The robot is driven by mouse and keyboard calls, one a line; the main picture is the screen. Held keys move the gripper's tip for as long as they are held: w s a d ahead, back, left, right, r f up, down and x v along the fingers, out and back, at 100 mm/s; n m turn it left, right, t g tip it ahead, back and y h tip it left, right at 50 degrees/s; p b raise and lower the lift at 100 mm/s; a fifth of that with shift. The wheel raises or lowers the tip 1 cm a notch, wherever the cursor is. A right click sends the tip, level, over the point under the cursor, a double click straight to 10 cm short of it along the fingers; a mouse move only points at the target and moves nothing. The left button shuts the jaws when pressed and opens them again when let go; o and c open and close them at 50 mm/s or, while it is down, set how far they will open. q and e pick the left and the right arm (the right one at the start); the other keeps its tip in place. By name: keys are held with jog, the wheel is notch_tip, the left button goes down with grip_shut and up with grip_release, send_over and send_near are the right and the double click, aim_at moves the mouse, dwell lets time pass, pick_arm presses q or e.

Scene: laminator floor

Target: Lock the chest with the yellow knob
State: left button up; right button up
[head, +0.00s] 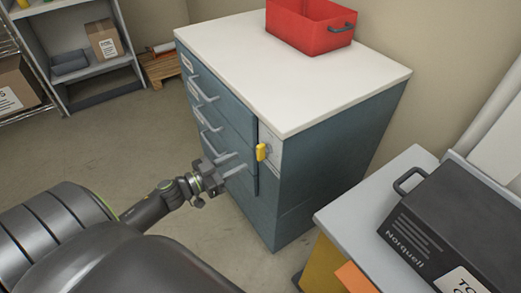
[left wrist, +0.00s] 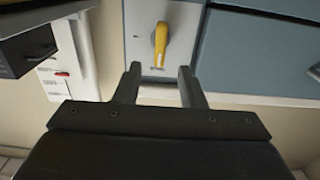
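The chest (head: 220,125) is a blue-grey drawer cabinet with a white top and several drawers with pale handles. Its yellow knob (head: 262,152) sits on a light grey plate at the chest's front right edge. In the left wrist view the yellow knob (left wrist: 160,45) lies along the plate, beyond the fingertips and between them. My left gripper (head: 232,170) is in front of the chest, a little left of and below the knob. Its two fingers (left wrist: 158,78) are apart with nothing between them, and I see no contact with the knob. My right gripper is not in view.
A red bin (head: 312,24) stands on the chest top. At right, a grey-topped stand (head: 345,215) holds a dark case (head: 450,225) close to the chest. Shelves with boxes (head: 105,40) are at the back left. The floor (head: 130,130) left of the chest is clear.

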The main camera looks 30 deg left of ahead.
aim_at(257, 153)
pick_arm(q)
jog(key=p+x, duration=0.1)
jog(key=x, duration=0.8)
jog(key=c, duration=0.7)
